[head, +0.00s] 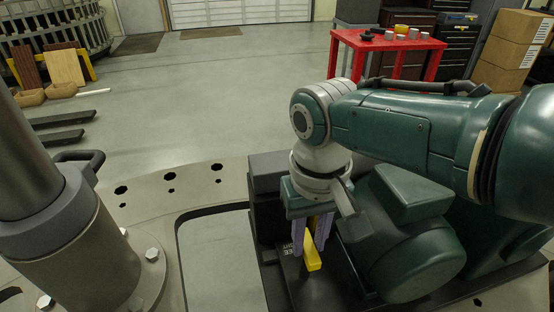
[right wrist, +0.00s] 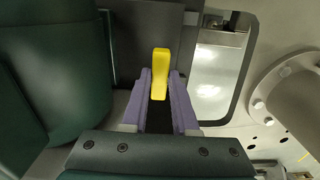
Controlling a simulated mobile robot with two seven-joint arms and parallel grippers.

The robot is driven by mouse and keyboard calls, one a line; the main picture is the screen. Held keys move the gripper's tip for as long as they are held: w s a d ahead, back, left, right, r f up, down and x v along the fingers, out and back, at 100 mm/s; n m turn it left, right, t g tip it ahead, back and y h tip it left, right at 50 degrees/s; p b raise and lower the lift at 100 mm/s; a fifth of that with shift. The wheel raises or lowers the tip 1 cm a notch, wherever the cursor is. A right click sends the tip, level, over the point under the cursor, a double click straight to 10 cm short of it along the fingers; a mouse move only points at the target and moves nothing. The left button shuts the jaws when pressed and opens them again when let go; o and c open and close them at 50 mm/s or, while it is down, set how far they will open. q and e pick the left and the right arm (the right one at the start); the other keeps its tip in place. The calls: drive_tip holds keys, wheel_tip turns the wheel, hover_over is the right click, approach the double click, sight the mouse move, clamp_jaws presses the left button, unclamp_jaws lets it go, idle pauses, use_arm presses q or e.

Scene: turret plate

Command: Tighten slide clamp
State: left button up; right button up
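The slide clamp's yellow handle (head: 313,262) stands out from a black base with partly hidden white lettering, in the lower middle of the head view. It also shows in the right wrist view (right wrist: 160,72). My right gripper (head: 313,240) points down over it, with one purple finger on each side of the handle. In the right wrist view the fingertips (right wrist: 161,88) appear to press against both sides of the handle. The clamp's base is largely hidden by the gripper and arm. My left gripper is not in view.
The clamp sits on a dark block (head: 268,175) on a grey metal plate (head: 215,178) with holes and a rounded cut-out. A thick upright cylinder (head: 85,250) with a bolted flange stands at left. A red table (head: 385,42) and boxes (head: 510,50) are at the back right.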

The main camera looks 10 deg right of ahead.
drive_tip(key=o, duration=0.4)
wheel_tip(320, 180, up, 10)
drive_tip(key=p, duration=0.4)
drive_tip(key=shift+p, duration=0.3)
drive_tip(key=shift+f, duration=0.1)
drive_tip(key=s+f+n+t+y, duration=0.1)
drive_tip(key=s+f+y, duration=0.15)
drive_tip(key=s, duration=0.75)
drive_tip(key=s+d+r+t+h, duration=0.25)
drive_tip(key=s+d+r, duration=0.35)
drive_tip(key=s+d, duration=0.3)
wheel_tip(320, 180, up, 28)
drive_tip(key=s+a+p, duration=0.1)
drive_tip(key=p, duration=2.6)
drive_tip(key=shift+a+f+n, duration=0.25)
drive_tip(key=shift+a+n, duration=0.05)
drive_tip(key=shift+n, duration=0.1)
